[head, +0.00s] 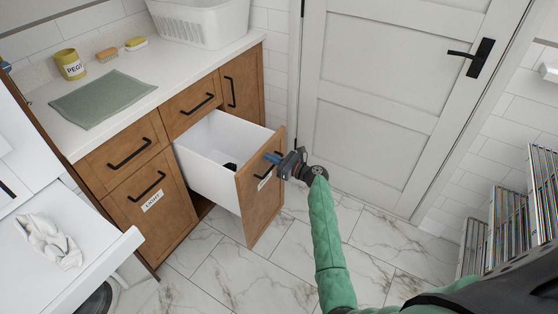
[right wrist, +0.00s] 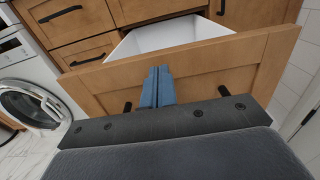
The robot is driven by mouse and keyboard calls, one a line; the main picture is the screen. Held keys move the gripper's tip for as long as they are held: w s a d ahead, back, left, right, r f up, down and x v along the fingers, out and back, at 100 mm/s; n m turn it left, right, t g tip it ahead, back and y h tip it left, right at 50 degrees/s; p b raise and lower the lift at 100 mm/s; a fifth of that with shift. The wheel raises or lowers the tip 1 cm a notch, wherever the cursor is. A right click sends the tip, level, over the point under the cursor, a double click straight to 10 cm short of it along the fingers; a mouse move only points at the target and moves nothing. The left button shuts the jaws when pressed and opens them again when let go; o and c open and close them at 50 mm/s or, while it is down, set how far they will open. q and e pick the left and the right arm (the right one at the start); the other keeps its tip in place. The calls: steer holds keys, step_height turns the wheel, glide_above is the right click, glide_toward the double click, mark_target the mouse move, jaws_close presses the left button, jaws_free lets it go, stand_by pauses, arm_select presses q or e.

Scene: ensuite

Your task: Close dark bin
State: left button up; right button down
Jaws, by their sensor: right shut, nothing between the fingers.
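The dark bin (head: 259,192) is a pulled-out drawer with a brown wood front, a white inside and a label that my gripper partly covers. It stands open from the cabinet, with something dark inside. Its front also shows in the right wrist view (right wrist: 215,65). My right gripper (head: 271,158) is at the upper part of the drawer front, on its outer side. Its blue fingers (right wrist: 157,85) are shut with nothing between them and point at the front. I cannot tell whether they touch it. My left gripper is not in view.
The light bin (head: 173,215) beside it is shut. An open white drawer (head: 95,262) with a pale cloth juts out at the left, above a washing machine (right wrist: 30,108). Metal racks (head: 505,220) stand at the right. The marble floor (head: 215,275) before the cabinet is free.

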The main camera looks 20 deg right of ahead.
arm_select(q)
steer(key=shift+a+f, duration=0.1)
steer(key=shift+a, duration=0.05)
arm_select(e)
steer(key=shift+w+a, duration=0.15)
steer(key=shift+w, duration=0.05)
